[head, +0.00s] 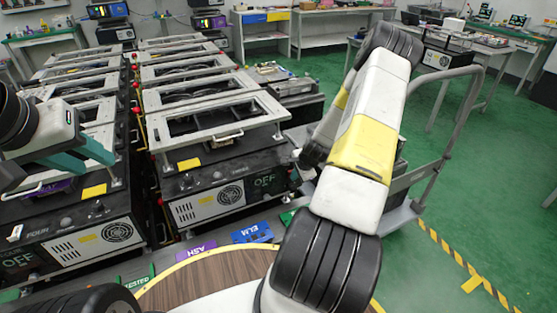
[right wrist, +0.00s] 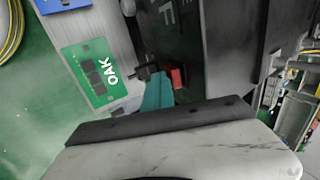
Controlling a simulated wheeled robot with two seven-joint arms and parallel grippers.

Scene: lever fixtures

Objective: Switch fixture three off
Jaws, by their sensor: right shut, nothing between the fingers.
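Fixture three (head: 215,195) is a dark box with a white vent panel, under a light grey frame in the middle of the head view. Its display (head: 264,181) reads OFF. My right arm reaches to the fixture's right end and covers part of it. In the right wrist view, my right gripper (right wrist: 157,88) shows a teal finger and dark tip close to a red part (right wrist: 177,76) on the dark fixture face. I cannot tell whether they touch. The right gripper is shut and empty. My left gripper (head: 95,153) is at the left, over fixture four; its opening is unclear.
Fixture four (head: 75,235) stands at the left with its own display. Purple ASH (head: 195,249), blue ELM (head: 252,233) and green OAK (right wrist: 95,75) plates lie along the front. A round wooden top (head: 200,280) is nearest. Green floor is open at the right.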

